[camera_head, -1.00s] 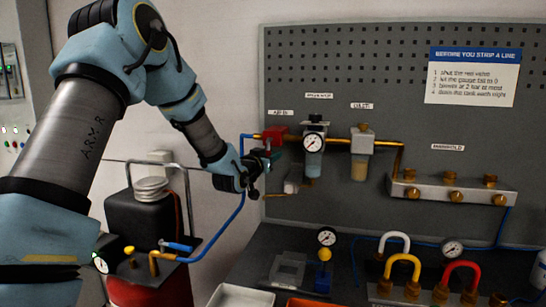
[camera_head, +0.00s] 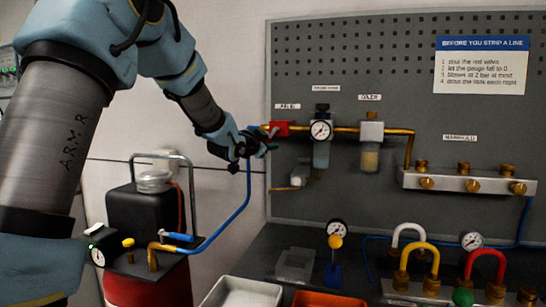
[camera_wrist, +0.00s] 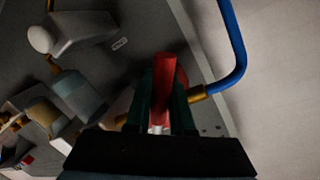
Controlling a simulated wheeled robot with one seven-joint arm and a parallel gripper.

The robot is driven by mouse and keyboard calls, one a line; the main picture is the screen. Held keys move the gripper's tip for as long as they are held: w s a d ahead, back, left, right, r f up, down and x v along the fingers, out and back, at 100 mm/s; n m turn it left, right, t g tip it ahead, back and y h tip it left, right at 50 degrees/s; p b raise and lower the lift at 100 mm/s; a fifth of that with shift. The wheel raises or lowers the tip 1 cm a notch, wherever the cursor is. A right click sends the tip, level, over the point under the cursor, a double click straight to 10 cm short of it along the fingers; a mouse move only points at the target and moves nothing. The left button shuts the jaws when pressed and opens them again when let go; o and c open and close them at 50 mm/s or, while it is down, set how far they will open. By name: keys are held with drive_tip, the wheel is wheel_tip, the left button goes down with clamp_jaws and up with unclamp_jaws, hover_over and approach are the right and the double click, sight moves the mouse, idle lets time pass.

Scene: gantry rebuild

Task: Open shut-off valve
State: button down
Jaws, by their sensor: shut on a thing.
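The red shut-off valve (camera_head: 283,128) sits on the brass pipe at the left edge of the grey pegboard, under a small white label. My gripper (camera_head: 264,144) is at its left side. In the wrist view the red valve lever (camera_wrist: 164,75) stands between the two dark green fingers (camera_wrist: 163,105), and my gripper is shut on it. There the lever lies across the line of the brass pipe, though its exact angle is hard to tell. The valve body is mostly hidden by the fingers.
A blue hose (camera_head: 246,200) hangs just below my gripper. A round gauge (camera_head: 320,130) and a filter bowl (camera_head: 370,157) are right of the valve. A black tank (camera_head: 135,215) stands lower left. A manifold (camera_head: 470,183) is at the right.

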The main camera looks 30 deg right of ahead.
drive_tip(key=shift+w+a+r+m+b, duration=0.15)
drive_tip(key=shift+w+a+m+b, duration=0.1)
drive_tip(key=shift+m+b, duration=0.45)
drive_tip(key=c, duration=0.8)
unclamp_jaws()
drive_tip(key=shift+s+a, duration=0.1)
drive_tip(key=b+v, duration=0.2)
drive_tip(key=v, duration=0.8)
drive_tip(key=shift+s+a+r+b, duration=0.2)
drive_tip(key=shift+s+b, duration=0.1)
drive_tip(key=shift+b, duration=0.1)
